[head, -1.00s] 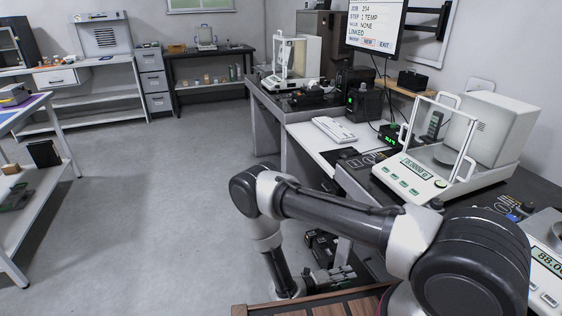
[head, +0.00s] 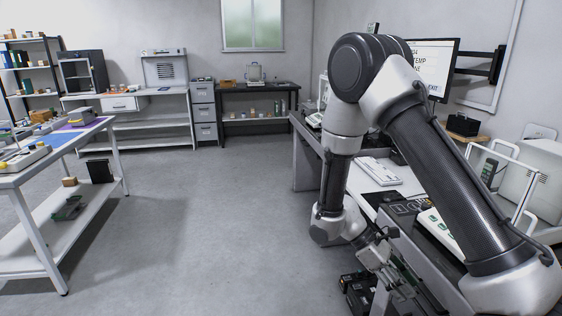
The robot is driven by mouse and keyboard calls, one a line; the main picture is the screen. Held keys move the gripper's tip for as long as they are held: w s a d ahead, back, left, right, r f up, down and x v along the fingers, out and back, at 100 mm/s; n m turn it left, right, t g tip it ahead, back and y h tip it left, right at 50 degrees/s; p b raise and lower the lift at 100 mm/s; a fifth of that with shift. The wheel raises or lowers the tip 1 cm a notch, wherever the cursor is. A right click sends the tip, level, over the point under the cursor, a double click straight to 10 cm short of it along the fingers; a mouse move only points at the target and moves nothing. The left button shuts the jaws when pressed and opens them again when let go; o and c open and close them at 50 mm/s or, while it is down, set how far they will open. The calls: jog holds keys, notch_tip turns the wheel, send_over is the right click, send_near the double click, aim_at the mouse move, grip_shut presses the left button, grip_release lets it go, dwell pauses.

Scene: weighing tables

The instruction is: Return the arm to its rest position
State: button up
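My arm rises at the right of the head view, bent at a high elbow, with the forearm hanging down beside the weighing bench (head: 300,160). My gripper (head: 402,290) is low at the bottom of the picture, in front of the bench and pointing down. Its fingers are small and partly lost against dark parts behind, so I cannot tell whether they are open or shut. I see no object clearly held in it. My arm hides part of the bench and the monitor (head: 448,58).
A white table (head: 62,150) stands at the left. The grey floor (head: 210,230) between is clear.

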jog(key=s+d+r+m+t+y, duration=0.2)
jog(key=s+r+m+t+y, duration=0.1)
jog(key=r, duration=0.7)
jog(key=s+d+r+m+t+y, duration=0.2)
jog(key=s+r+m+t, duration=0.1)
jog(key=r, duration=0.7)
jog(key=s+d+r+m+t+y, duration=0.1)
jog(key=s+r+m+t+y, duration=0.2)
jog(key=r, duration=0.7)
jog(key=m+t, duration=0.2)
jog(key=m, duration=0.1)
jog(key=shift+s+d+r+y, duration=0.2)
jog(key=shift+d+r+y, duration=0.1)
jog(key=shift+d+r, duration=0.1)
